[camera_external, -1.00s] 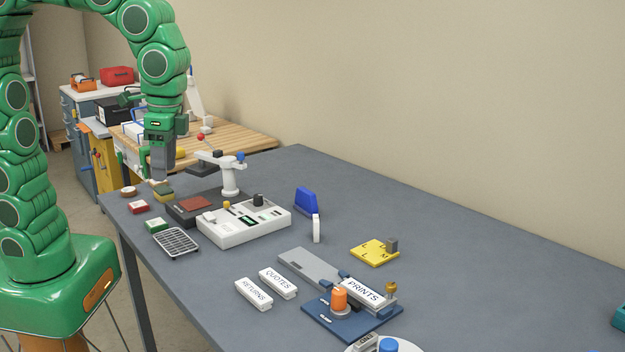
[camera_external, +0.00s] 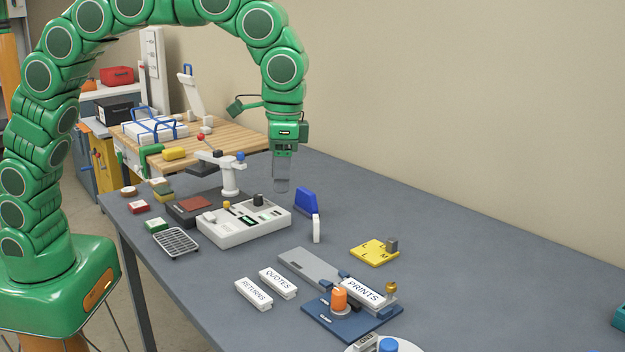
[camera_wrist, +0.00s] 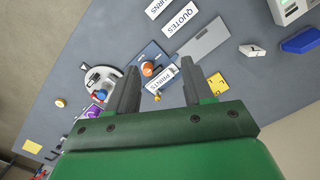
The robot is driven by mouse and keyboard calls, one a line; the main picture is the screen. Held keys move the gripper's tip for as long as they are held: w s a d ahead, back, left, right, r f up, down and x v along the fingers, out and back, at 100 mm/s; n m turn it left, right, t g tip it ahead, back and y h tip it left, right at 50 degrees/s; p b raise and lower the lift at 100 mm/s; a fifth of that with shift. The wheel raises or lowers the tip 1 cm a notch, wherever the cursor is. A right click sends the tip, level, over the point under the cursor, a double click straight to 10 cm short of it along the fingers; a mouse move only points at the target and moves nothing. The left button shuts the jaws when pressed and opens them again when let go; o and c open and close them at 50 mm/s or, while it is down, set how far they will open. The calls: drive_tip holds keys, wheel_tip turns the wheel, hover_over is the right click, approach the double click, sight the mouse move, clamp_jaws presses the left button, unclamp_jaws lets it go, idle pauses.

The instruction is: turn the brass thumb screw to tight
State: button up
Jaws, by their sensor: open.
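The brass thumb screw (camera_external: 391,288) stands at the right end of the slide fixture, beside the PRINTS block (camera_external: 363,291). It also shows in the wrist view as a small yellow spot (camera_wrist: 157,98), between my fingers and beyond their tips. The fixture has a blue base (camera_external: 322,318) with an orange knob (camera_external: 339,299) and a grey rail (camera_external: 306,267). My gripper (camera_external: 281,188) hangs fingers down above the table, behind and left of the screw and well apart from it. In the wrist view my gripper (camera_wrist: 158,75) has its fingers wide apart with nothing between them.
A white control box (camera_external: 243,222) and a blue wedge (camera_external: 306,200) stand below and near my gripper. A yellow plate (camera_external: 374,252) with a grey post lies behind the screw. QUOTES (camera_external: 278,283) and RETURNS (camera_external: 253,293) blocks lie left of the fixture. The table's right side is mostly clear.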

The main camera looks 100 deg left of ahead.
drive_tip(key=w+f, duration=0.5)
drive_tip(key=w, duration=0.7)
drive_tip(key=n, duration=0.2)
hover_over(391, 284)
drive_tip(key=shift+t, duration=0.4)
wheel_tip(391, 284, down, 9)
drive_tip(key=shift+w+f, duration=0.1)
drive_tip(key=shift+f, duration=4)
drive_tip(key=shift+c, duration=0.4)
clamp_jaws()
